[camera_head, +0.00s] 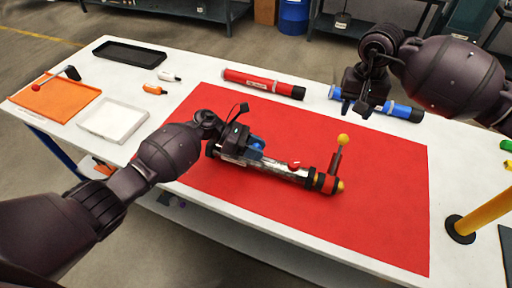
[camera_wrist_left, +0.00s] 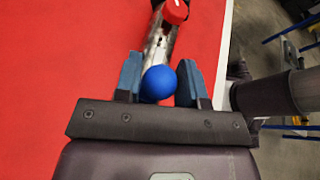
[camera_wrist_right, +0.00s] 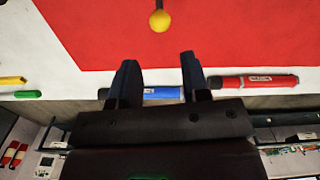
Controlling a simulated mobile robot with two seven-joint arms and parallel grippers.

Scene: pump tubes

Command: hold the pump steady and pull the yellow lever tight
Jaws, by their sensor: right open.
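The pump (camera_head: 282,174) lies on the red mat, a silver tube with a blue ball, a red knob and a red-and-black end. The yellow-tipped lever (camera_head: 340,148) stands up from that right end. My left gripper (camera_head: 240,145) is at the pump's left part. In the left wrist view its fingers close on both sides of the blue ball (camera_wrist_left: 158,84), with the red knob (camera_wrist_left: 175,12) beyond. My right gripper (camera_head: 356,108) is open and empty, above and behind the lever. The lever's yellow ball (camera_wrist_right: 160,20) shows ahead of its fingers, apart from them.
A red tube (camera_head: 262,84) and a blue tube (camera_head: 400,110) lie along the mat's back edge, the blue one partly behind my right gripper. A yellow post (camera_head: 485,215) stands at right. Trays (camera_head: 113,120) sit at left. The mat's front right is clear.

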